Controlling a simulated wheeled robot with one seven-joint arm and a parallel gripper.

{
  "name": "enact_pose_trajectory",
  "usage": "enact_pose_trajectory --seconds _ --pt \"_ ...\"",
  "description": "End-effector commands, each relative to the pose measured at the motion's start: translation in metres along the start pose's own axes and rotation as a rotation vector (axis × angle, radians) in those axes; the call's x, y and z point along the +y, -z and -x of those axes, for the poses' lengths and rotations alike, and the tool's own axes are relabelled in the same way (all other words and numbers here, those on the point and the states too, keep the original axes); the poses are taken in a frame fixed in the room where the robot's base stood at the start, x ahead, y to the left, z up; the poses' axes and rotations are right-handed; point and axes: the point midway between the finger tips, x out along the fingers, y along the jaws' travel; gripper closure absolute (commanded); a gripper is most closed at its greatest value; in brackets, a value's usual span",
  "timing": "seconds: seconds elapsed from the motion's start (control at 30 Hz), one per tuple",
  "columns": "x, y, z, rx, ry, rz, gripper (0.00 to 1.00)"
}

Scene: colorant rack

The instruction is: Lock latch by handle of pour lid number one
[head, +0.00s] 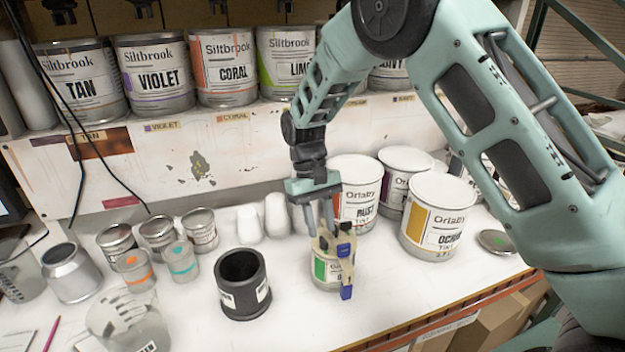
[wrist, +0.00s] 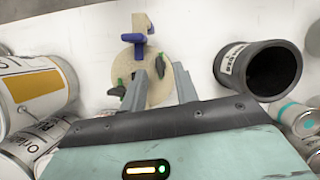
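The pour lid (wrist: 158,85) is a round beige disc with a tab marked 1 at its far side in the wrist view. A blue handle part (wrist: 133,47) sits at that tab, and dark green latch parts (wrist: 161,66) show on the disc. In the head view the lid (head: 325,241) sits on a small can with a green label (head: 320,270), and the blue part (head: 346,291) hangs at the front. My gripper (wrist: 160,82) is over the lid with its two fingers apart. Its fingertips (head: 320,228) are close to the lid; contact cannot be told.
A black cup (head: 243,285) stands left of the can; it is close on the right in the wrist view (wrist: 272,70). Large white tint cans (head: 437,210) stand behind and right. Small tins (head: 158,233) and a clear beaker (head: 130,325) are at left. The front counter is clear.

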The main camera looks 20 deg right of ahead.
Motion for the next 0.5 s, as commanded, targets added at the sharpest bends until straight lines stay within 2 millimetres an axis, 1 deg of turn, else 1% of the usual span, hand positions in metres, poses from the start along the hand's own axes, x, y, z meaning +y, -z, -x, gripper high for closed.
enact_pose_trajectory --seconds 0.03,0.3,0.5 --pt "0.000 0.003 0.010 0.007 0.001 0.001 0.70" --pt "0.000 0.003 0.074 0.007 0.001 0.001 0.70" --pt "0.001 0.002 0.115 0.004 -0.001 -0.001 0.70"
